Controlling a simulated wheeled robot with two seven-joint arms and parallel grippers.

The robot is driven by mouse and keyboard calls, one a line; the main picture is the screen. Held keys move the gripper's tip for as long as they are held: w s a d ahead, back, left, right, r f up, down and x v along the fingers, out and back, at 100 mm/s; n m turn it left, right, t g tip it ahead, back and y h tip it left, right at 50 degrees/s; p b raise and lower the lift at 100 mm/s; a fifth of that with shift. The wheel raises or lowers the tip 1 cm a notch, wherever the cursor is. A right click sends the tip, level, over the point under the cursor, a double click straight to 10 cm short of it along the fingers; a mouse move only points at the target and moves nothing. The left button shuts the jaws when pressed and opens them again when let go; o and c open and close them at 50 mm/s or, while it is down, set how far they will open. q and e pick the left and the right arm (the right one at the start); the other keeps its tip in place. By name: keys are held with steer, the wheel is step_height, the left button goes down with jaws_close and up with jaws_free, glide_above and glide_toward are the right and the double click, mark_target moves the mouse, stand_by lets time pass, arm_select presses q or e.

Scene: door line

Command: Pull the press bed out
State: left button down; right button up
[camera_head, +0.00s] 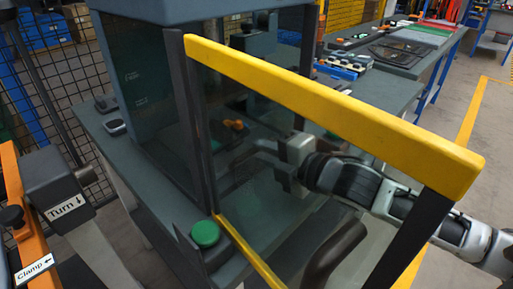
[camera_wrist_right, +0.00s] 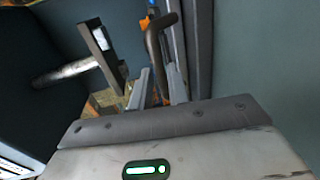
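The press (camera_head: 160,95) is a dark grey cabinet on a bench. Its yellow-framed glass door (camera_head: 335,105) stands swung open towards me. My right gripper (camera_head: 262,150) shows through the glass, low beside the press opening. In the right wrist view, a dark curved bar (camera_wrist_right: 153,48), like a handle, stands just ahead of and between what look like the light grey fingers of the gripper (camera_wrist_right: 160,85). Whether they grip it is unclear. The press bed itself is hard to make out behind the tinted glass. My left gripper is not in view.
A green button (camera_head: 205,233) is on the bench's front corner. The dark door handle (camera_head: 335,252) is at the bottom. An orange fixture with "Turn" (camera_head: 67,208) and "Clamp" (camera_head: 34,270) labels stands at left. Another bench (camera_head: 405,60) with trays is behind. Floor is free at right.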

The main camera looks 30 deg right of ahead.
steer(key=shift+x, duration=1.35)
jaws_close()
